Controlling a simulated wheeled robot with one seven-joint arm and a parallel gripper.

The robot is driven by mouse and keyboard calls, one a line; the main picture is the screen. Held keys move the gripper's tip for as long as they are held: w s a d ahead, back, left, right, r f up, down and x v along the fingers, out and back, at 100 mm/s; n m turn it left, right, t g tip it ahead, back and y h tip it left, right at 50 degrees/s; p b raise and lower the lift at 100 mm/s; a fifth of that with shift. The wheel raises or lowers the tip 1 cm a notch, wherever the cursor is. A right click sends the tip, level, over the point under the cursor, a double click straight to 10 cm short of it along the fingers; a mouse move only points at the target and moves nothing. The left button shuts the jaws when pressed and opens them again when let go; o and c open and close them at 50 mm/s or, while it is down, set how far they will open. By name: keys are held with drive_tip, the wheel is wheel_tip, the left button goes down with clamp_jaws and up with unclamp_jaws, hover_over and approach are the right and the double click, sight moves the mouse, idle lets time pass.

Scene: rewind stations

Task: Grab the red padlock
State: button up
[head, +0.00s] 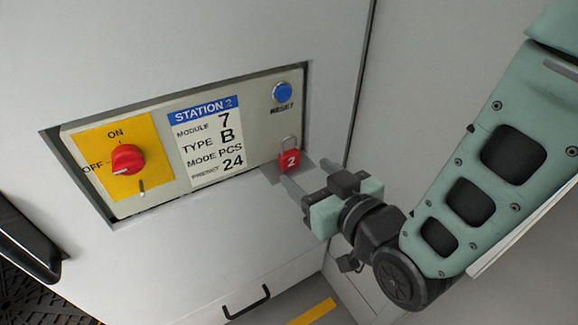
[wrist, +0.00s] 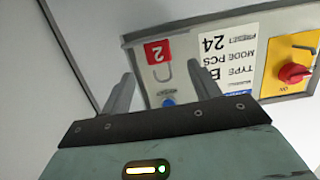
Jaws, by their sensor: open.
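My gripper (head: 304,171) is open and empty, just right of and below the padlock in the head view, fingers pointing towards the panel. It also shows in the wrist view (wrist: 169,77). The exact gap to the padlock is hard to tell.
The recessed panel holds a red rotary switch (head: 127,159) on a yellow plate, a station label (head: 210,140) and a blue reset button (head: 282,92). A black handle (head: 247,302) is below.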

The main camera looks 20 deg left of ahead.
sight(291, 157)
drive_tip(key=shift+r+x, duration=0.15)
drive_tip(key=shift+x, duration=1.85)
drive_tip(key=shift+r+x, duration=0.15)
drive_tip(key=shift+x, duration=1.85)
drive_tip(key=c, duration=1.1)
